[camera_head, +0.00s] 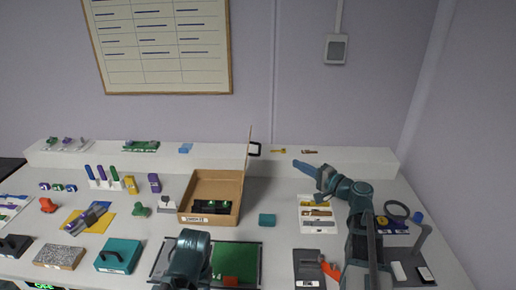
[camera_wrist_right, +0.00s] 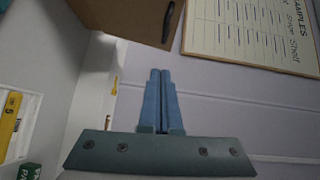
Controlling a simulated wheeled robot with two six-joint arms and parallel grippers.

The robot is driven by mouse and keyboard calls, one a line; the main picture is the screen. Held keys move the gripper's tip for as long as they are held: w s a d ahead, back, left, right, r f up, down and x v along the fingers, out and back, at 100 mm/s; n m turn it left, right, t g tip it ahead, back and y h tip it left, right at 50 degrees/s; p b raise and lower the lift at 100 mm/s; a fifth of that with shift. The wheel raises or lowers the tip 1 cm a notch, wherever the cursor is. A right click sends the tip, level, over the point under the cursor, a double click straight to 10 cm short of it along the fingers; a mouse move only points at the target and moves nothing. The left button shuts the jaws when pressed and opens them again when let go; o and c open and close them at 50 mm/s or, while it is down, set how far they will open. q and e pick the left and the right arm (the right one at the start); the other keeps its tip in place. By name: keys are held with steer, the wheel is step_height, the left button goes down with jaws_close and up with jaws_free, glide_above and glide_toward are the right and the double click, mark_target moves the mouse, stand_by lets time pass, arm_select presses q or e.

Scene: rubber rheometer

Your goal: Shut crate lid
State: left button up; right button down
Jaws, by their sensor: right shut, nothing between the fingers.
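The crate is an open brown cardboard box (camera_head: 184,203) left of the table's middle, with dark contents showing a green light. Its lid (camera_head: 247,155) stands upright along the crate's right side, seen nearly edge-on. A black loop (camera_head: 257,149) shows just right of the lid; I cannot tell whether it is attached. My right gripper (camera_head: 295,162) is shut and empty, raised to the right of the lid and apart from it. In the right wrist view its blue fingers (camera_wrist_right: 161,76) are together, below a brown panel (camera_wrist_right: 125,14), likely the lid. My left gripper is not visible.
A teal block (camera_head: 267,220) and a white tray of tools (camera_head: 304,226) lie right of the crate. A raised white shelf (camera_head: 350,156) runs along the back wall. Pens in a holder (camera_head: 104,184) and small items stand left.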

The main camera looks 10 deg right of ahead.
steer(key=s+a+x, duration=0.1)
steer(key=x, duration=1.1)
steer(key=shift+w+a+r, duration=0.25)
steer(key=shift+a+r, duration=0.1)
steer(key=shift+a, duration=0.2)
